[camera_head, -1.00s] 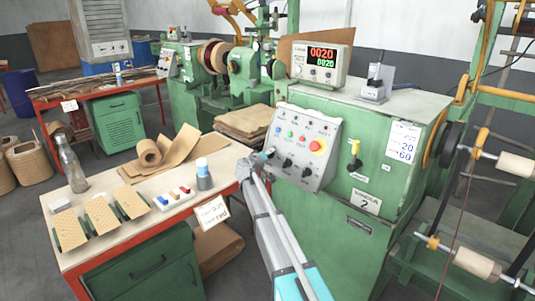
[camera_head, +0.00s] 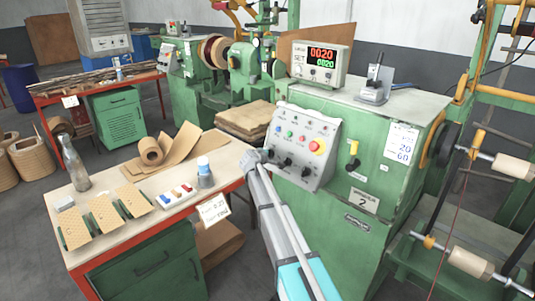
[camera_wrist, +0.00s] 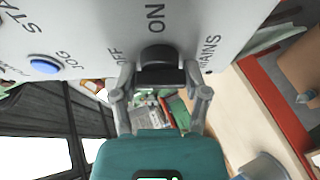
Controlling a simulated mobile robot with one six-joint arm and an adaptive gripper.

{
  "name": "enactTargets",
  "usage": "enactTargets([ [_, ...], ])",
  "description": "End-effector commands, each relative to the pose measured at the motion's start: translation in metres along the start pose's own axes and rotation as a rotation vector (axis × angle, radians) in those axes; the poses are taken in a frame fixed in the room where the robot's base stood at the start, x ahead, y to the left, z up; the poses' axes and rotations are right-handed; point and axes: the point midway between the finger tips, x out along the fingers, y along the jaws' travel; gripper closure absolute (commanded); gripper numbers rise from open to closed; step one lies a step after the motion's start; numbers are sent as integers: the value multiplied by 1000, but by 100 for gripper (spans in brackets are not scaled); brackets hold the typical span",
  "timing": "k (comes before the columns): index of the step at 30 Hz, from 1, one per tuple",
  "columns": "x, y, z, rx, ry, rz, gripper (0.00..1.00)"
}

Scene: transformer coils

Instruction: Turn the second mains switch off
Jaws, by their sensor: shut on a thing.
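The mains switch is a black rotary knob (camera_wrist: 160,57) on a pale grey panel, seen in the wrist view with printed ON, OFF and MAINS around it. My gripper (camera_wrist: 160,88) has one finger on each side of the knob and is shut on it. The knob's pointer direction is not clear. In the head view my gripper (camera_head: 254,158) is at the lower left corner of the sloping control panel (camera_head: 313,180) of the green machine (camera_head: 350,135) marked 2. It hides the mains knob there.
Two more black knobs (camera_head: 306,171) and a red button (camera_head: 317,147) sit close by on the panel. A blue JOG button (camera_wrist: 44,66) shows in the wrist view.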

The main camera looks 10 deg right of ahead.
Motion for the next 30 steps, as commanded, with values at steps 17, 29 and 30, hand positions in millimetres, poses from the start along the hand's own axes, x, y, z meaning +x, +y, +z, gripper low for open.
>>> enactTargets([
  [17, 0, 0, 0, -10, 0, -3, 17],
  [29, 0, 0, 1, -9, -1, -4, 6],
  [30, 0, 0, 1, -8, -1, -3, 6],
])
